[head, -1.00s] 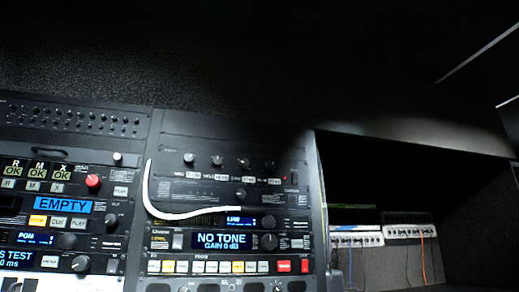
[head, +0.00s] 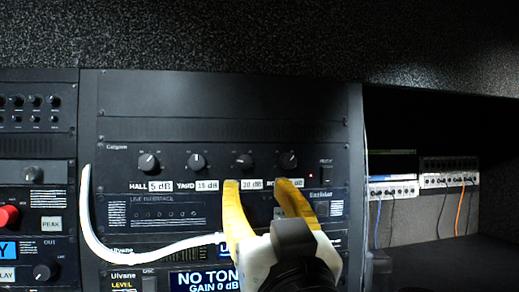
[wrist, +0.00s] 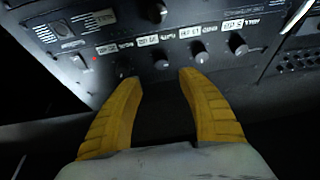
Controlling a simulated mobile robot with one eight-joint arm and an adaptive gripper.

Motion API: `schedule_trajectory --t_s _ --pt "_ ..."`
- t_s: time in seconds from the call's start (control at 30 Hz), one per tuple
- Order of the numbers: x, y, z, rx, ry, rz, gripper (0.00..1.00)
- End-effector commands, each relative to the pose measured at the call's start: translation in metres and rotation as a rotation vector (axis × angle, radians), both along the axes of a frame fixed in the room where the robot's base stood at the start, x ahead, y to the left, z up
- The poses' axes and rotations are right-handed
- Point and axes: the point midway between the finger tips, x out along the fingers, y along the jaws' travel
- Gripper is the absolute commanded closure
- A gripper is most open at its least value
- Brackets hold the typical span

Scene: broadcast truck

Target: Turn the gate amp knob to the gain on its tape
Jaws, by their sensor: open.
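The amp panel (head: 130,176) carries a row of black knobs with white tapes below them. The left tapes read HALL 5 dB and YARD 15 dB. The third tape (head: 251,184) shows 30 dB; its name is behind my left finger, so I cannot read "gate". The third knob (head: 244,161) has a white pointer line and also shows in the wrist view (wrist: 160,58). The fourth knob (head: 288,160) has a tape partly covered by my other finger. My gripper (head: 258,182) is open and empty, its yellow fingertips just short of the third knob, one either side.
A white curved cable (head: 95,220) loops down the left and across below the panel. A red-lit switch (head: 326,172) sits right of the knobs. A display (head: 203,280) reading NO TONE is below, partly behind my arm. The shelf bay at right holds small units with cables.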

Motion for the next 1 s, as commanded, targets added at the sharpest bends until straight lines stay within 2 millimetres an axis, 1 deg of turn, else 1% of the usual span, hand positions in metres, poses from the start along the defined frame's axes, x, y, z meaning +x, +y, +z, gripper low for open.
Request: schedule_trajectory --t_s 0.3,0.4,0.5,0.7,0.93,0.97,1.0 --pt "0.053 0.015 0.024 -0.002 -0.001 -0.003 0.53" --pt "0.069 0.02 0.03 -0.003 0.0 -0.001 0.53" --pt "0.081 0.023 0.035 -0.002 0.0 -0.001 0.53" --pt "0.091 0.027 0.037 -0.002 0.001 0.001 0.53" --pt "0.091 0.027 0.037 -0.002 0.001 0.001 0.53" --pt "0.091 0.027 0.037 -0.002 0.001 0.001 0.6" --pt "0.091 0.027 0.037 -0.002 0.001 0.001 0.72"
